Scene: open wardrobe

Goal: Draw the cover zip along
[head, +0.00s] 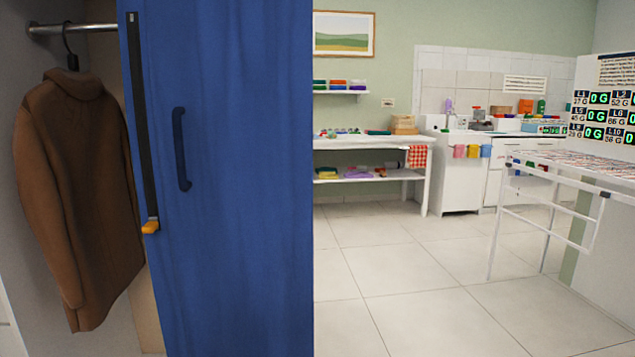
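A tall blue cover (245,190) hangs at the right side of the open wardrobe. A dark zip track (139,110) runs down near its left edge. An orange zip pull (150,227) sits at the bottom end of the visible track. A dark vertical handle (180,150) is on the blue surface, right of the track. My gripper is not in view, so its state does not show.
A brown coat (80,190) hangs on a metal rail (75,29) left of the cover. To the right are open tiled floor (420,280), a white shelf table (375,143), a counter with a sink and a white rack (560,185).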

